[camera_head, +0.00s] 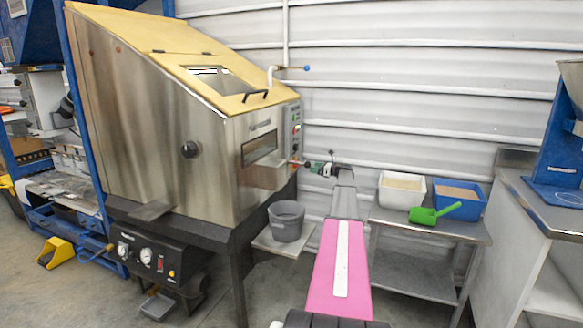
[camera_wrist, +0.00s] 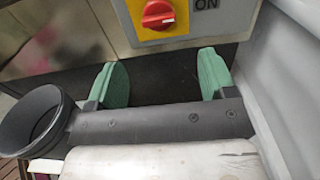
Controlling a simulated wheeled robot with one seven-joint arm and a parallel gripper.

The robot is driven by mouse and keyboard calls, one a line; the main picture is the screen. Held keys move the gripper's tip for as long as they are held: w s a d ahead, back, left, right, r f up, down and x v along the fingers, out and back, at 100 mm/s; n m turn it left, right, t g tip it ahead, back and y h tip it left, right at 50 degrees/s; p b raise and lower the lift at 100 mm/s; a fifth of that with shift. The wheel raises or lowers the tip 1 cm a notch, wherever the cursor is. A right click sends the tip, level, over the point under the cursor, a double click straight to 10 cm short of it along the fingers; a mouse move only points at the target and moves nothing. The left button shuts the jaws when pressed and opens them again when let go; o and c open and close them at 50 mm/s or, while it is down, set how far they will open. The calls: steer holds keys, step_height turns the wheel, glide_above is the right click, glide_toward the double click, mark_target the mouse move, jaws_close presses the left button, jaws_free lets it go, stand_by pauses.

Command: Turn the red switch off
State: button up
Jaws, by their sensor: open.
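The red switch (camera_wrist: 158,14) is a round rotary knob on a yellow plate (camera_wrist: 150,34), set in a grey panel at the top of the wrist view. In the head view my gripper (camera_head: 322,168) is at the right side of the steel hopper, by the control panel (camera_head: 296,128).
A grey bucket (camera_head: 286,222) stands on a small shelf below. A side table (camera_head: 425,228) at right holds a white bin (camera_head: 402,190), a blue bin (camera_head: 458,200) and a green scoop (camera_head: 434,213).

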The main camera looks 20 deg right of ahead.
steer(key=x, duration=1)
steer(key=shift+w+a, duration=0.2)
steer(key=c, duration=0.9)
